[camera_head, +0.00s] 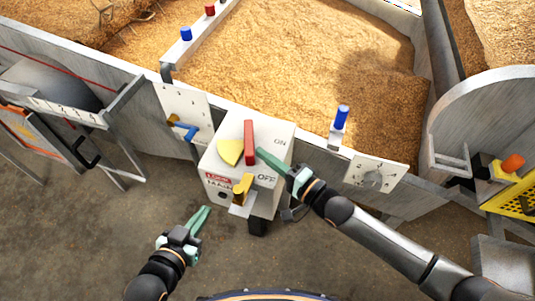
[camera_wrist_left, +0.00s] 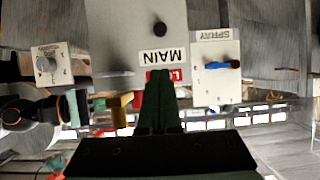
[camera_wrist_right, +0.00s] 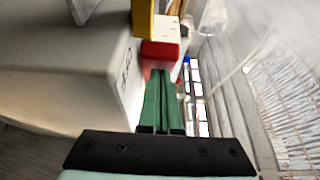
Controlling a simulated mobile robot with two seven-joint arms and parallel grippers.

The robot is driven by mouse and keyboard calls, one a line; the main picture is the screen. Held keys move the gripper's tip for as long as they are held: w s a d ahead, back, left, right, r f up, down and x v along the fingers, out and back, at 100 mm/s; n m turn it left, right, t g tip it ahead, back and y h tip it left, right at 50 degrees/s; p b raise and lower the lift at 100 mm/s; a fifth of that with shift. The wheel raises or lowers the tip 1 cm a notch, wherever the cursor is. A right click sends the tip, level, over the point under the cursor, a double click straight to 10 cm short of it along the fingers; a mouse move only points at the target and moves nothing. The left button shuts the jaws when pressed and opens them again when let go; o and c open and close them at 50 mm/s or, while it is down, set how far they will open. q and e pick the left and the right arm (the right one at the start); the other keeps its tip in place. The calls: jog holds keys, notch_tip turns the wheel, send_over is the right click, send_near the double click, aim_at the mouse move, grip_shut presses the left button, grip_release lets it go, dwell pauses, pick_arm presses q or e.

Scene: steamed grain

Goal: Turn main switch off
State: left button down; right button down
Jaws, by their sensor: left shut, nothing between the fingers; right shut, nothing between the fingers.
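The main switch box (camera_head: 225,180) is a white cabinet in the middle of the head view, labelled MAIN, ON and OFF. A red lever (camera_head: 249,140) stands on its top beside a yellow piece (camera_head: 230,151). My right gripper (camera_head: 262,153) is shut and empty, its tips just right of the red lever. In the right wrist view the red lever (camera_wrist_right: 160,52) is right at the fingertips; I cannot tell whether they touch. My left gripper (camera_head: 205,210) is shut and empty, low in front of the box. The MAIN label (camera_wrist_left: 162,56) shows in the left wrist view.
A yellow handle (camera_head: 242,187) sticks out from the box's front. A panel with a blue handle (camera_head: 186,131) stands to the left, labelled SPRAY in the left wrist view. A dial panel (camera_head: 374,175) is to the right. A grain bed (camera_head: 290,70) lies behind.

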jog(key=shift+s+a+r+m+t+h+p, duration=0.1)
jog(key=shift+s+a+m+t+h+p, duration=0.15)
jog(key=shift+m+t+h+p, duration=0.2)
jog(key=shift+s+a+r+m+t+h+p, duration=0.1)
jog(key=shift+a+m+t+h+p, duration=0.25)
jog(key=shift+t+h+p, duration=0.15)
jog(key=shift+a+m+h, duration=0.1)
jog(key=shift+m+h, duration=0.15)
jog(key=shift+m, duration=0.05)
jog(key=shift+s+a+f+m+t+h+p, duration=0.2)
jog(key=shift+m+t+h+p, duration=0.1)
jog(key=shift+t+h+p, duration=0.2)
jog(key=shift+s+a+f, duration=0.1)
jog(key=shift+a, duration=0.3)
pick_arm(q)
jog(key=s+f+g, duration=0.3)
jog(key=s+f, duration=0.1)
jog(key=shift+s+d+n, duration=0.25)
jog(key=shift+d+n, duration=0.1)
jog(key=shift+n, duration=0.05)
jog(key=shift+d+f, duration=0.1)
pick_arm(e)
jog(key=shift+d, duration=0.15)
